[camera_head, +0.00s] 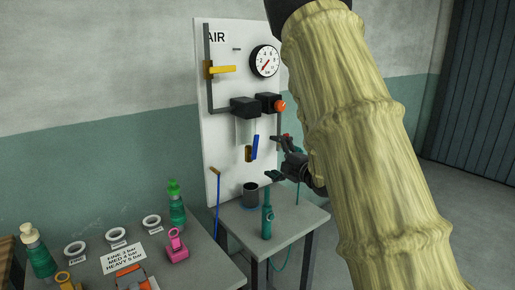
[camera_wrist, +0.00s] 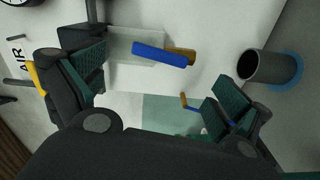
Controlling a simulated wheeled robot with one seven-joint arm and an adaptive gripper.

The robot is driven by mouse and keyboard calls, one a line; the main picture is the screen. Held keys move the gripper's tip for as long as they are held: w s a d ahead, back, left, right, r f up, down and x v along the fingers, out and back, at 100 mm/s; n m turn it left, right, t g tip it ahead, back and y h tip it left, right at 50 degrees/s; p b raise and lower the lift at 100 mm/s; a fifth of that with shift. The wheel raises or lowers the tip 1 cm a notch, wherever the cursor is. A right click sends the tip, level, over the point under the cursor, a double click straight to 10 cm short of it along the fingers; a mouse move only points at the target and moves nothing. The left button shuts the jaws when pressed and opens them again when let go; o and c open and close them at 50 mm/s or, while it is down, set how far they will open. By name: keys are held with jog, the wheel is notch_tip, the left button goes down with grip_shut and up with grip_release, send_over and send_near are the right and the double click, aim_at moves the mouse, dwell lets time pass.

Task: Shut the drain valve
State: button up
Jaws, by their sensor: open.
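The drain valve shows as a blue lever (camera_head: 254,148) on a brass body (camera_head: 248,154), low on the white panel below a clear bowl. In the head view the lever stands nearly upright, tilted slightly. In the wrist view the blue lever (camera_wrist: 160,54) lies across the upper middle, with brass (camera_wrist: 181,51) behind its right end. My gripper (camera_head: 277,157) is to the right of the valve, its fingers apart. In the wrist view my gripper (camera_wrist: 158,84) is open and empty, and the lever shows beyond the gap between the fingers, apparently untouched.
The white panel (camera_head: 220,135) also carries a yellow lever (camera_head: 222,69), a gauge (camera_head: 264,61) and an orange knob (camera_head: 280,106). A dark cup (camera_head: 251,190) and a green tool (camera_head: 267,221) stand on the small table below. Bottles and rings stand on the left table (camera_head: 200,262).

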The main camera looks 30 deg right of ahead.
aim_at(257, 148)
jog(key=w+p, duration=0.1)
jog(key=w, duration=0.7)
jog(key=shift+a+f, duration=0.15)
jog(key=shift+a, duration=0.05)
jog(key=c, duration=1.3)
jog(key=shift+w, duration=0.1)
